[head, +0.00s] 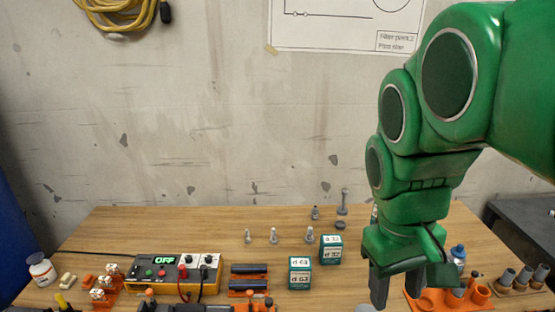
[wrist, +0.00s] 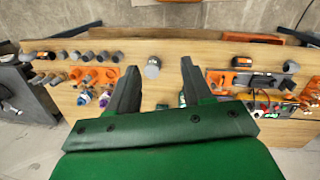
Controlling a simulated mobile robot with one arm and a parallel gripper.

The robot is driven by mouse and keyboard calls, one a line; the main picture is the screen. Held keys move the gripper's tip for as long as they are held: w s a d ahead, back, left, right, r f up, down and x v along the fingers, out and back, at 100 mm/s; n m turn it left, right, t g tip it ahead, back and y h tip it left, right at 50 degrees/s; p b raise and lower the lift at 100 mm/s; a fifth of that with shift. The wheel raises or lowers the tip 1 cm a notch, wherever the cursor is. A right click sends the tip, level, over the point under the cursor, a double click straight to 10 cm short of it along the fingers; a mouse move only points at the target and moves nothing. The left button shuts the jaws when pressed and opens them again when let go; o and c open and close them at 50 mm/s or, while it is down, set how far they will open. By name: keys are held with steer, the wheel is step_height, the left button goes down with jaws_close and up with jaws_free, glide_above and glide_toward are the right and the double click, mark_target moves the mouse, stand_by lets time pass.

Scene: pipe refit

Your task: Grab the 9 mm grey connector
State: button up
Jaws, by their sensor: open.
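Several grey fittings stand on the wooden table in the head view, among them a left one (head: 248,237), a middle one (head: 273,236), one near the boxes (head: 309,235) and a taller one at the back (head: 342,204). No size is readable on any, so I cannot tell which is the 9 mm connector. My gripper (head: 412,287) is open and empty, pointing down over the right part of the table. In the wrist view, a light grey cylindrical piece (wrist: 152,68) lies beyond and between the open fingertips (wrist: 160,65), apart from them.
Two green-and-white boxes, one in front (head: 300,274) and one behind (head: 331,250), stand left of my gripper. A yellow power supply (head: 172,279) stands at left. The table's back left is clear.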

steer(key=w+d+r+n+t+h, duration=0.1)
steer(key=w+d+n+t, duration=0.15)
steer(key=w, duration=0.75)
steer(key=w+d+r+n+t+h, duration=0.15)
steer(key=w+d+n, duration=0.25)
steer(key=w, duration=0.6)
steer(key=n+t, duration=0.9)
steer(key=n, duration=1.5)
glide_above(315, 208)
steer(key=s, duration=0.2)
step_height(315, 208, down, 3)
steer(key=f, duration=3.6)
steer(key=shift+a, duration=0.3)
steer(key=shift+w+d+f, duration=0.1)
steer(key=shift+w+f, duration=0.1)
steer(key=shift+w, duration=0.5)
steer(key=shift+w+d+f, duration=0.25)
steer(key=shift+w+f, duration=0.05)
steer(key=shift+w, duration=0.2)
steer(key=shift+w+d+f+t, duration=0.1)
steer(key=shift+w+t, duration=0.05)
steer(key=shift+w, duration=0.25)
steer(key=shift+w+d+f+t, duration=0.1)
steer(key=shift+w+t, duration=0.05)
steer(key=shift+w, duration=0.25)
steer(key=shift+w+d+f, duration=0.15)
steer(key=shift+w, duration=0.1)
